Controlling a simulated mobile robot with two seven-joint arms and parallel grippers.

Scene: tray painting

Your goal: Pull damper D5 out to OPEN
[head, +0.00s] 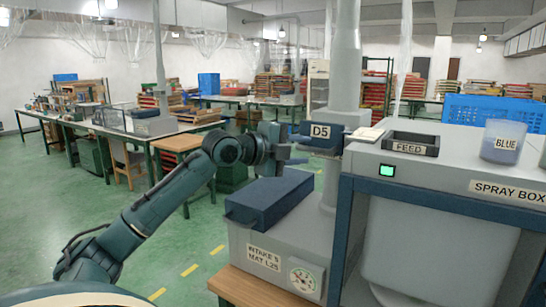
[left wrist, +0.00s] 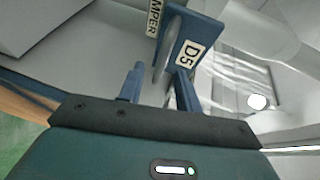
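Damper D5 (head: 322,143) is a blue block with a white D5 label, at the grey vertical duct beside the spray box. In the left wrist view its blue, labelled end (left wrist: 199,31) lies just ahead of my fingers, tilted in the picture. My left gripper (head: 296,146) comes in from the left and is close to the damper. In the left wrist view the two blue fingers of my left gripper (left wrist: 158,86) stand apart with a gap between them. The right finger overlaps the damper's lower edge there; I cannot tell whether they touch. My right gripper is not in view.
The grey spray box (head: 450,165) with its FEED slot (head: 410,144) and a BLUE cup (head: 503,142) stands at the right. The grey intake unit (head: 275,250), with a dark blue box (head: 270,198) on top, is below the gripper. Green floor is open at left.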

